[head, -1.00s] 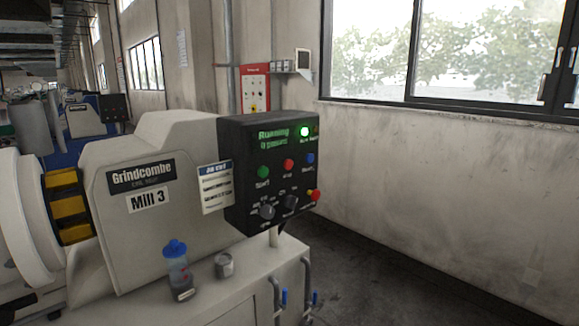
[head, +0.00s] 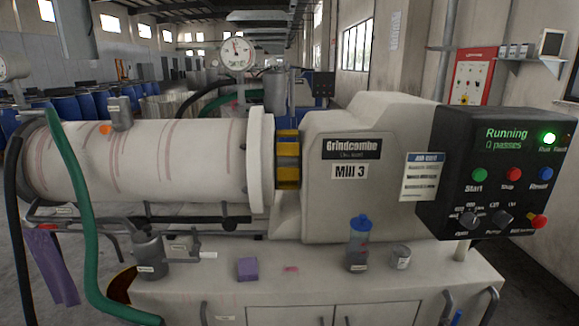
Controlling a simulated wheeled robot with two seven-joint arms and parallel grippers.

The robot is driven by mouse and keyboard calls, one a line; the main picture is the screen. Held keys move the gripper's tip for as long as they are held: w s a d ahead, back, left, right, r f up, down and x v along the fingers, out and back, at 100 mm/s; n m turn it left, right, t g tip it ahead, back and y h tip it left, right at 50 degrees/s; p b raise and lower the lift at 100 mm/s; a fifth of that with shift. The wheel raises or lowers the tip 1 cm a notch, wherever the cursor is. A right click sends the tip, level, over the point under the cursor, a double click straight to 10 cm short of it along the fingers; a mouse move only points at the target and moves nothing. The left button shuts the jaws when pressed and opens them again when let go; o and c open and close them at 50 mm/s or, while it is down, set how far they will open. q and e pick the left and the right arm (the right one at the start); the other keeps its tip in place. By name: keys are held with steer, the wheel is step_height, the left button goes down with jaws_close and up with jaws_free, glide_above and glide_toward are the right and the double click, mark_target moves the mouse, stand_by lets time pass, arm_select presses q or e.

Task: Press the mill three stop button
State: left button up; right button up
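The mill (head: 390,150) carries a "Grindcombe" plate and a "Mill 3" label (head: 350,171). Its black control panel (head: 455,130) is at the right and reads "Running, 0 passes", with a green lamp (head: 549,138) lit. A row of buttons holds a green Start button (head: 479,175), a red Stop button (head: 513,174) and a blue button (head: 545,174) that seems to read Reset. Lower right on the panel is a red mushroom knob (head: 538,221). Neither of my grippers is in view.
A blue-capped bottle (head: 358,243), a small tin (head: 400,257) and a purple block (head: 247,269) stand on the mill's base top. A green hose (head: 80,200) hangs at the left. A red wall board (head: 470,77) is behind the panel.

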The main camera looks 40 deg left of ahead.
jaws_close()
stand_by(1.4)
